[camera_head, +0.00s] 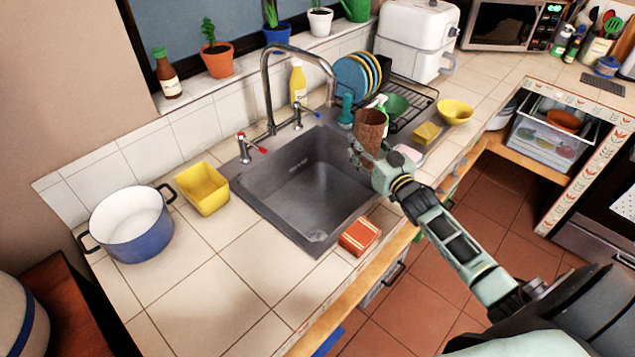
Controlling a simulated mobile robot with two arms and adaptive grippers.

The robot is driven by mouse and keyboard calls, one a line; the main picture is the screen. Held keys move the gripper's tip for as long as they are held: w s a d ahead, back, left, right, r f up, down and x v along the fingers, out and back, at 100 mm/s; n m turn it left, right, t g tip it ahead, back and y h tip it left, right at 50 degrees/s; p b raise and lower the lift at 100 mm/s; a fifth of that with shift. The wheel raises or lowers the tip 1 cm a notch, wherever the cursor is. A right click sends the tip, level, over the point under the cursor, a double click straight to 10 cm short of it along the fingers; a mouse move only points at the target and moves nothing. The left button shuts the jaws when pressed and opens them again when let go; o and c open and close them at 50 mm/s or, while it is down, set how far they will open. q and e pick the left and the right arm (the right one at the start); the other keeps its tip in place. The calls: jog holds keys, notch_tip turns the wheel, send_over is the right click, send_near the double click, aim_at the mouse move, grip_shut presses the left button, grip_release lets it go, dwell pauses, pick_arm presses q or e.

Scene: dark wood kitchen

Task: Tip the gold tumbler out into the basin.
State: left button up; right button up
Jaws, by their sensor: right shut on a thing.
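The tumbler (371,128), brownish gold, is held by my right gripper (366,153) at the right side of the basin. It looks close to upright with a slight tilt, its rim at the top. I cannot see what is inside it. My right gripper is shut on its lower part, and the arm comes in from the lower right. The grey basin (310,195) is sunk into the tiled counter and looks empty. My left gripper is not in view.
A curved faucet (268,85) with two taps stands behind the basin. A dish rack (405,108), plates (352,78) and a yellow sponge (427,133) are to the right. A blue pot (130,235), yellow tub (204,190) and red box (360,236) stand around the basin.

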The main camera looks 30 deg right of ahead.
aim_at(362, 158)
jog(key=shift+f+n+b, duration=0.2)
jog(key=shift+n+b, duration=0.1)
jog(key=shift+n, duration=0.6)
jog(key=shift+w+a+f+n+b, duration=0.1)
jog(key=shift+a+f+n+b, duration=0.15)
jog(key=shift+f+n+b, duration=0.7)
jog(key=shift+f+n+g, duration=0.15)
jog(key=shift+n+g, duration=0.1)
jog(key=shift+g, duration=0.05)
jog(key=shift+a+n, duration=0.1)
jog(key=shift+n, duration=0.2)
jog(key=shift+w+a+f+n+b, duration=0.15)
jog(key=shift+a+n+b, duration=0.4)
jog(key=shift+n, duration=0.55)
jog(key=shift+d+f+n+g+h+b, duration=0.2)
jog(key=shift+f+n+g+h+b, duration=0.1)
jog(key=shift+f+n+b, duration=0.75)
jog(key=shift+r, duration=0.25)
jog(key=shift+d+n+h, duration=0.2)
jog(key=shift+n+h, duration=0.1)
jog(key=shift+n, duration=0.65)
jog(key=shift+n+b, duration=0.35)
jog(key=shift+n, duration=0.65)
jog(key=shift+a+n+p, duration=0.3)
jog(key=shift+a+n, duration=0.3)
jog(key=shift+n, duration=0.3)
